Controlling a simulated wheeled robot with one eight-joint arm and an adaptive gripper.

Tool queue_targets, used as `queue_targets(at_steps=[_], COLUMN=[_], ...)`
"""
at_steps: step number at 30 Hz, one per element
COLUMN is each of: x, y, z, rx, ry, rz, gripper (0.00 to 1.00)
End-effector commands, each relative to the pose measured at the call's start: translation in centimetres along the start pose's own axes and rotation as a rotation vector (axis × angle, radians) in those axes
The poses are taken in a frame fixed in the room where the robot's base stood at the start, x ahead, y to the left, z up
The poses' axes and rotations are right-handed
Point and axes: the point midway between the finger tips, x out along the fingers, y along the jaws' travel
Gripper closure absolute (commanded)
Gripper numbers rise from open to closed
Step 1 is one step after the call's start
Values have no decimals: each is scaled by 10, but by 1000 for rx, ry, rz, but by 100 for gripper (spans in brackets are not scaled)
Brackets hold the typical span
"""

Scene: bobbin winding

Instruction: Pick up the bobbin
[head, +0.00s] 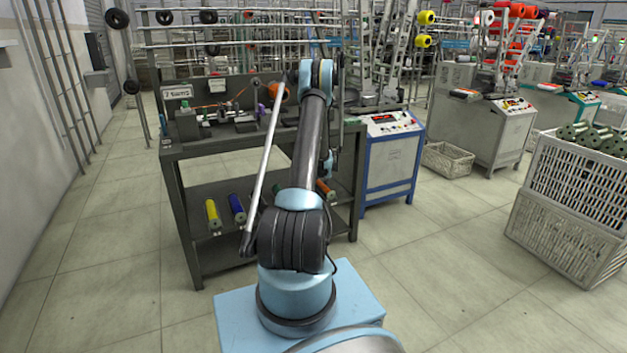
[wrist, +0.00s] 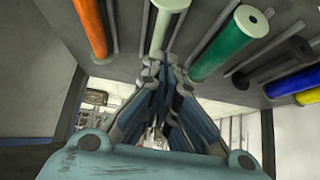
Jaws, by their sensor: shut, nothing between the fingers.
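In the wrist view several bobbins lie in a row on a dark grey shelf (wrist: 124,52). My gripper (wrist: 168,57) is shut and empty. Its fingertips are at the near end of the pale bobbin; I cannot tell whether they touch it. In the head view, yellow (head: 213,216), blue (head: 237,208) and orange (head: 326,190) bobbins show on the lower shelf; my arm hides the middle.
The dark workbench (head: 180,155) carries winding tools on top, above the shelf. A blue-framed machine (head: 390,155) stands at its right. Farther right are a low basket (head: 447,160) and white crates (head: 570,225) of dark green bobbins. Floor is clear in front.

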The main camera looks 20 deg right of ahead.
Motion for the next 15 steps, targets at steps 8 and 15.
queue_targets(at_steps=[8, 15], x=[42, 76], y=[-1, -1], z=[0, 0], rx=[-2, 0], ry=[0, 0], rz=[-1, -1], gripper=[100, 100])
